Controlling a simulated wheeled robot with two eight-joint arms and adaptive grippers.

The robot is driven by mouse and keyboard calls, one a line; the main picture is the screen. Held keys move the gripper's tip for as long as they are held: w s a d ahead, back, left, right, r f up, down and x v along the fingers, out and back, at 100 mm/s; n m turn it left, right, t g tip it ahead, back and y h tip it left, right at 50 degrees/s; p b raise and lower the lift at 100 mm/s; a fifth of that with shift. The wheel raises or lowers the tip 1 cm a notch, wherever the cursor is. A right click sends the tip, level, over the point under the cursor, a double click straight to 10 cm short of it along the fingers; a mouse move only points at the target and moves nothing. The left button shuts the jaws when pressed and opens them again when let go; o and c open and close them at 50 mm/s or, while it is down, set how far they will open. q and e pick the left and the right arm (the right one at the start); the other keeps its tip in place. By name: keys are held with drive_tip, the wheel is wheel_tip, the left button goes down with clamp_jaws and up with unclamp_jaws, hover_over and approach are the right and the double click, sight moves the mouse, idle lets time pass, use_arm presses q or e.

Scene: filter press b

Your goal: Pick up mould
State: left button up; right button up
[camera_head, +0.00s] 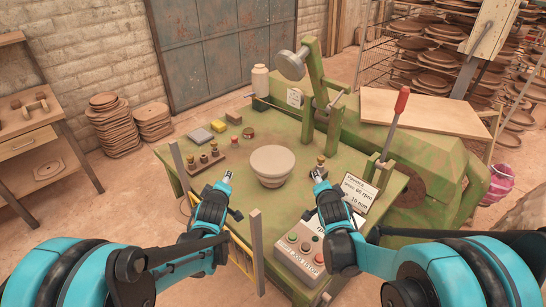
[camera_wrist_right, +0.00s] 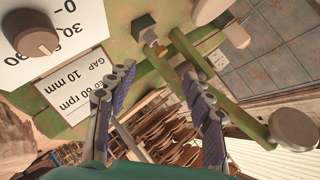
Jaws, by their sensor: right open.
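The mould (camera_head: 271,166), a pale grey bowl shape, stands upright in the middle of the green press table. My left gripper (camera_head: 233,195) is to the left of it and a little nearer to me, open and empty. My right gripper (camera_head: 312,194) is on the right side of the mould, open and apart from it. In the right wrist view the two fingers of this gripper (camera_wrist_right: 158,76) are spread with nothing between them. A pale rounded edge at the top of that view may be the mould, but I cannot be sure.
A green press arm with a round head (camera_head: 290,65) rises behind the mould. A red-handled lever (camera_head: 395,120) and a sign card (camera_head: 358,187) stand on the right. A button box (camera_head: 312,250) is in front. Small blocks and knobs lie on the left.

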use_arm(q)
drive_tip(key=w+d+f+n+t+h+p, duration=0.1)
drive_tip(key=w+d+f+n+t+p, duration=0.1)
drive_tip(key=w+f, duration=0.5)
drive_tip(key=shift+w+d+n+t+p, duration=0.55)
drive_tip(key=shift+d+n, duration=0.5)
drive_tip(key=shift+n, duration=0.85)
use_arm(e)
drive_tip(key=w+a+f+m+t+y, duration=0.1)
drive_tip(key=w+a+f+m+t, duration=0.1)
drive_tip(key=w+a+f+m, duration=0.2)
drive_tip(key=shift+w+f+m+t, duration=0.4)
drive_tip(key=shift+w+f+m, duration=0.5)
drive_tip(key=shift+w+f, duration=0.8)
drive_tip(key=shift+w+a+r, duration=0.1)
drive_tip(key=shift+w+r, duration=0.1)
drive_tip(key=shift+w, duration=0.15)
